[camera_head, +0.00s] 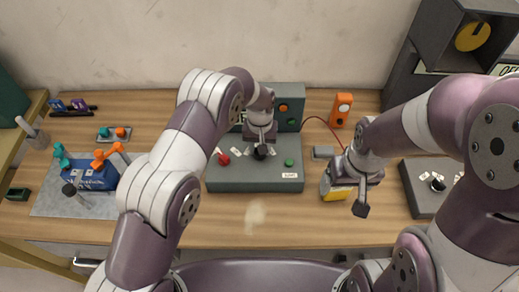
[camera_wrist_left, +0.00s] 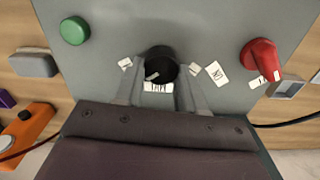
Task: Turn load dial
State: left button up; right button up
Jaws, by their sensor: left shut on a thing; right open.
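The black load dial (camera_wrist_left: 161,62) is a round knob with a pale pointer mark on the sloping face of a grey control box (camera_head: 225,183). It also shows in the head view (camera_head: 260,153), partly under my left gripper (camera_head: 261,140). In the left wrist view my left gripper (camera_wrist_left: 162,78) has one finger on each side of the dial and is shut on it. Small white labels surround the dial; their text is hard to read. My right gripper (camera_head: 346,196) is open and hangs over the right of the table, just above a yellow-and-grey item (camera_head: 337,193).
The box also carries a red knob (camera_wrist_left: 262,58) and a green button (camera_wrist_left: 74,30), one on each side of the dial. An orange device (camera_head: 341,109) with a red cable stands behind right. A blue fixture (camera_head: 92,179) stands left. The front middle of the table is clear.

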pick_arm(q)
jog(key=shift+s+m+b, duration=0.1)
jog(key=shift+m+b, duration=0.25)
jog(key=shift+m, duration=0.45)
jog(key=o, duration=1)
jog(key=shift+o, duration=0.2)
jog(key=shift+s+r, duration=0.1)
